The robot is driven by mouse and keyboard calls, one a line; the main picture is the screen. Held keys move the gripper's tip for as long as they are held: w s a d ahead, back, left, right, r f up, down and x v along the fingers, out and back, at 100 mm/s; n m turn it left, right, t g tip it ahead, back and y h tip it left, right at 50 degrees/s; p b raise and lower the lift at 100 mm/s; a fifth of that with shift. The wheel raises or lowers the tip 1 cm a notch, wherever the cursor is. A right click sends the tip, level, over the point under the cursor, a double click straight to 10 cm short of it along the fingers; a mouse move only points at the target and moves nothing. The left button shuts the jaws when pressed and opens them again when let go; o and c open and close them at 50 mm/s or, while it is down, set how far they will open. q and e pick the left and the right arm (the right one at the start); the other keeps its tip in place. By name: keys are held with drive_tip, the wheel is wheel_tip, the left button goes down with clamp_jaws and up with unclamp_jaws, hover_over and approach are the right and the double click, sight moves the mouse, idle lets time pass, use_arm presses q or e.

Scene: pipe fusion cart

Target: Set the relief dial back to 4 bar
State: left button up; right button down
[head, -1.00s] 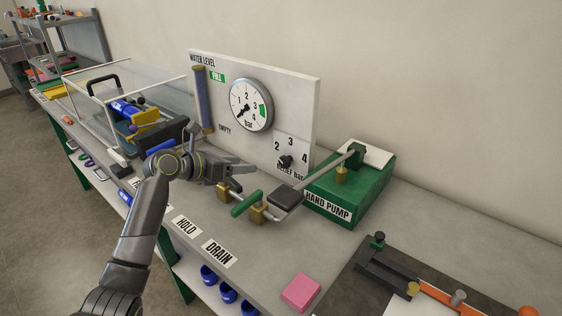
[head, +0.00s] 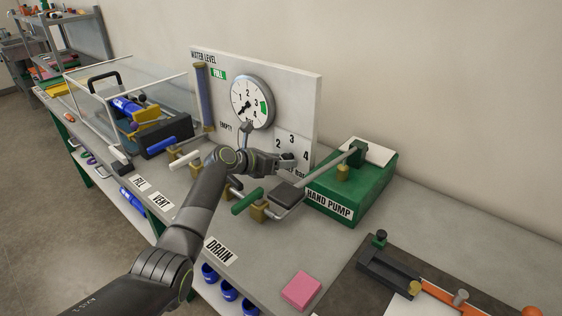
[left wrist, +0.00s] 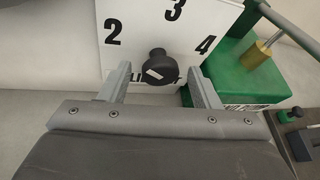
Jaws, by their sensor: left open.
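The relief dial is a black knob (left wrist: 157,67) on a white plate (left wrist: 135,35) marked 2, 3 and 4. In the left wrist view its pale pointer mark lies at a slant, its lower-left end toward the 2 side. My left gripper (left wrist: 157,85) is open, one finger on each side of the knob and both apart from it in the picture. In the head view my left gripper (head: 300,162) is in front of the dial plate and hides the knob. My right gripper is not in view.
The green hand pump (head: 365,185) with its long lever stands just right of the dial. Valves with a green handle (head: 247,201) and a dark handle (head: 287,195) sit below my left gripper. The pressure gauge (head: 251,102) is above. A pink block (head: 301,291) lies in front.

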use_arm(q)
drive_tip(key=shift+w+d, duration=0.1)
drive_tip(key=shift+d, duration=0.05)
drive_tip(key=c, duration=1)
drive_tip(key=shift+r+p, duration=0.1)
drive_tip(key=shift+p, duration=0.55)
drive_tip(key=shift+d+m+t+y+p, duration=0.1)
drive_tip(key=shift+m+t+y+p, duration=0.3)
drive_tip(key=shift+m+y+p, duration=1.2)
drive_tip(key=shift+d+m+t+h+p, duration=0.1)
drive_tip(key=shift+m+t+p, duration=0.45)
drive_tip(key=shift+p, duration=2.2)
